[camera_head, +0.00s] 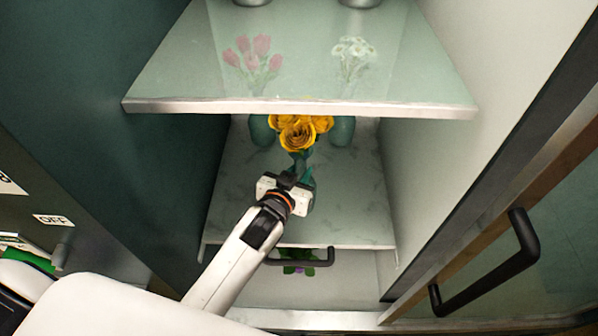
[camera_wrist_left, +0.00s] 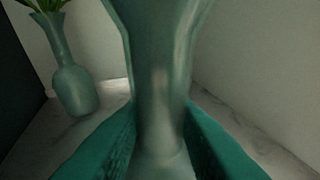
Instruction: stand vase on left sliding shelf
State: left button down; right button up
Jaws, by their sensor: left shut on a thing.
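My left gripper (camera_head: 297,178) reaches into the cabinet from the front. In the left wrist view its teal fingers (camera_wrist_left: 160,145) are shut on the neck of a green glass vase (camera_wrist_left: 160,60). In the head view yellow roses (camera_head: 298,132) rise above that grip, and the vase is mostly hidden by my gripper. The vase is over the marble shelf (camera_head: 350,205) with a black front handle (camera_head: 330,257). Its foot is hidden, so I cannot tell whether it touches the shelf. My right gripper is not in view.
Two teal vases stand farther back on this shelf, one left (camera_head: 262,131) and one right (camera_head: 343,131). One vase (camera_wrist_left: 75,88) shows in the left wrist view. A glass shelf (camera_head: 300,82) hangs above. The cabinet door's handle (camera_head: 490,270) is at right.

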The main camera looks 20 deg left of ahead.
pick_arm(q)
jog(key=c, duration=1.1)
grip_release()
jog(key=shift+f, duration=0.1)
jog(key=shift+c, duration=0.2)
jog(key=d+b+v, duration=0.1)
jog(key=v, duration=1.1)
jog(key=shift+a+b, duration=0.3)
jog(key=shift+a, duration=0.2)
